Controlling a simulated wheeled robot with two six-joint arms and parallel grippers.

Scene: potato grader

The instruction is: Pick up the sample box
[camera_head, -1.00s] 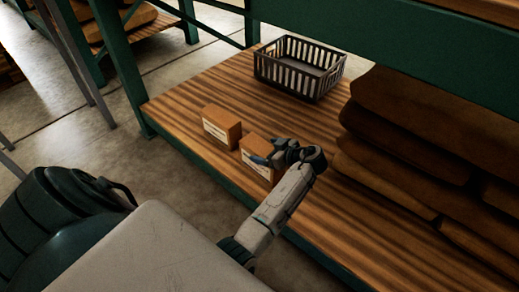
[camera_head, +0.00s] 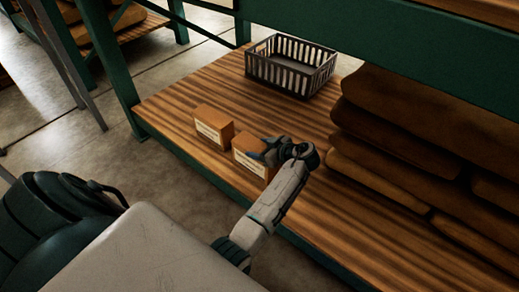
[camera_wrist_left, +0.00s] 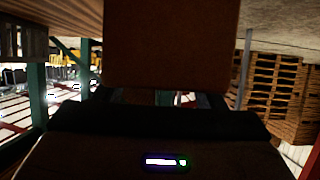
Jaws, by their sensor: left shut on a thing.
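Two small orange-brown cardboard boxes with white labels are at the shelf's front left. The left one (camera_head: 213,126) stands on the wooden boards. My left gripper (camera_head: 268,152) is shut on the right one, the sample box (camera_head: 246,163), with its fingers at the box's upper right part. Whether this box touches the boards or is slightly raised, I cannot tell. In the left wrist view the held box (camera_wrist_left: 170,45) fills the upper middle as a dark brown block, and the fingertips are hidden in shadow. My right gripper is out of view.
A dark slatted crate (camera_head: 291,66) stands empty at the back of the wooden shelf (camera_head: 200,95). Brown sacks (camera_head: 395,125) are stacked on the right. A green beam (camera_head: 400,45) crosses above, and a green post (camera_head: 112,65) stands at the left.

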